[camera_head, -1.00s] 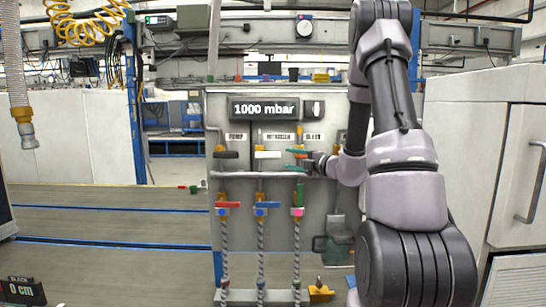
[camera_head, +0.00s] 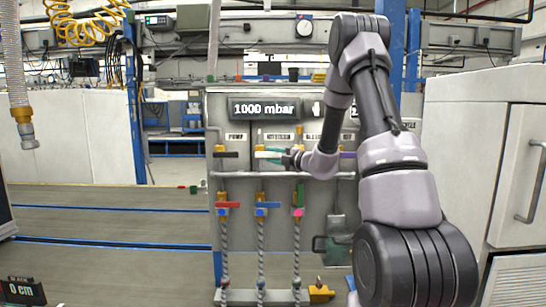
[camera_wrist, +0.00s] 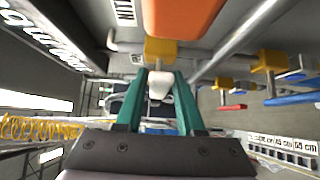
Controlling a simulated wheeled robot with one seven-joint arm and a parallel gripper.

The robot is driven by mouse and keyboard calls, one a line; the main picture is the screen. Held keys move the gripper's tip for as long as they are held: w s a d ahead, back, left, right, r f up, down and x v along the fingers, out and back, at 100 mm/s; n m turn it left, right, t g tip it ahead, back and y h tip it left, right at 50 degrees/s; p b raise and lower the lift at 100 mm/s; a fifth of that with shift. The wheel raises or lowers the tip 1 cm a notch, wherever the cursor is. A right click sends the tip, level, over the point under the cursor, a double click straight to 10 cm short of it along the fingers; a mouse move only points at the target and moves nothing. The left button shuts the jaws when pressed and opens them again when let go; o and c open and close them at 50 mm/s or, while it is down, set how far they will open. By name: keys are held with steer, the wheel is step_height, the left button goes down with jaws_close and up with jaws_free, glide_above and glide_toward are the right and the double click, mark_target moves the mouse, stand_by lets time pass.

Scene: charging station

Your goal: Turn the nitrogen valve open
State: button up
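The panel's nitrogen valve is the second in the upper row, under a small label, with a white lever handle (camera_head: 259,155). In the wrist view the white handle (camera_wrist: 160,84) points towards me below a yellow valve body (camera_wrist: 161,50). My gripper (camera_head: 269,155) reaches it from the right in the head view. Its two green fingers (camera_wrist: 161,78) stand on either side of the handle's end. The gap between fingers and handle is very small; whether they press on it does not show clearly. The wrist partly hides the neighbouring valve to the right.
The pump valve's dark handle (camera_head: 226,155) is to the left. Red (camera_head: 228,205), blue (camera_head: 267,205) and green (camera_head: 300,193) handles stand below, past a horizontal pipe (camera_head: 240,175). A large orange part (camera_wrist: 183,15) is close in the wrist view. The display (camera_head: 264,109) reads 1000 mbar.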

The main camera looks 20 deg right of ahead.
jaws_close()
stand_by(1.2)
